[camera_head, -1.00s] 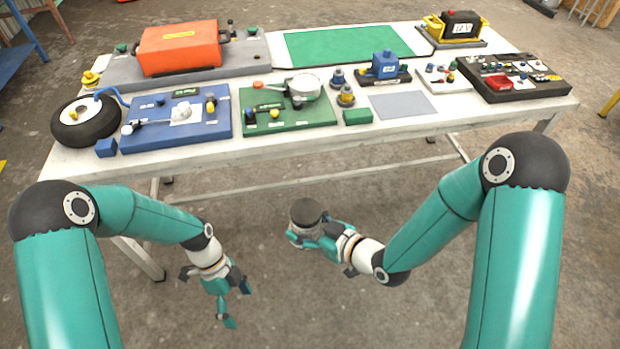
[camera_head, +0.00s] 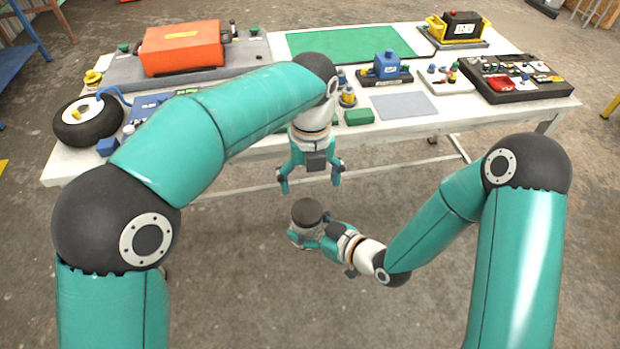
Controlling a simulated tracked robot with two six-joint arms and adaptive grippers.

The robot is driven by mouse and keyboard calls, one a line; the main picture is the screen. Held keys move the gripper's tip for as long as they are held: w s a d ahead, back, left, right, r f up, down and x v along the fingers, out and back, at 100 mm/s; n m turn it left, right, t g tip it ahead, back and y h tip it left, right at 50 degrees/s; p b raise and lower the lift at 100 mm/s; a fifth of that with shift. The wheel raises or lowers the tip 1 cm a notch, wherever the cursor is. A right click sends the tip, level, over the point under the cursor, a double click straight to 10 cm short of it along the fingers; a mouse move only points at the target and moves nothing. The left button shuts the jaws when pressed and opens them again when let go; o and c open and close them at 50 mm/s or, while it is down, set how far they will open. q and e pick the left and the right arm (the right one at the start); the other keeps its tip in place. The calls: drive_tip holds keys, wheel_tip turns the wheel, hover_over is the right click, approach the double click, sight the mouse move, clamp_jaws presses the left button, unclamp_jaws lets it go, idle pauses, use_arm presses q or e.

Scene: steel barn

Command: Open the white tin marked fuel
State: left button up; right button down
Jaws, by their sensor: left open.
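A small round tin (camera_head: 303,230) with a pale body and a wide dark lid (camera_head: 306,210) is upright, in front of the table and off its top. Its label cannot be read from here. My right gripper (camera_head: 313,240) is around the tin's body from the right and appears shut on it; its fingers partly hide the body. My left gripper (camera_head: 311,185) points down with its two fingers spread, empty, just above the lid and apart from it.
The white table (camera_head: 490,112) behind carries an orange case (camera_head: 180,48), a black tyre (camera_head: 86,122), a green mat (camera_head: 350,44), a blue block device (camera_head: 386,66) and a black tray (camera_head: 515,78). My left arm hides part of the table. Open floor lies below the grippers.

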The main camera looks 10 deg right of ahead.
sight(313, 208)
use_arm(q)
drive_tip(key=shift+s+d+f, duration=0.1)
drive_tip(key=shift+d+f, duration=0.1)
drive_tip(key=shift+f, duration=3.75)
drive_tip(key=shift+f, duration=0.15)
clamp_jaws()
drive_tip(key=shift+s, duration=0.1)
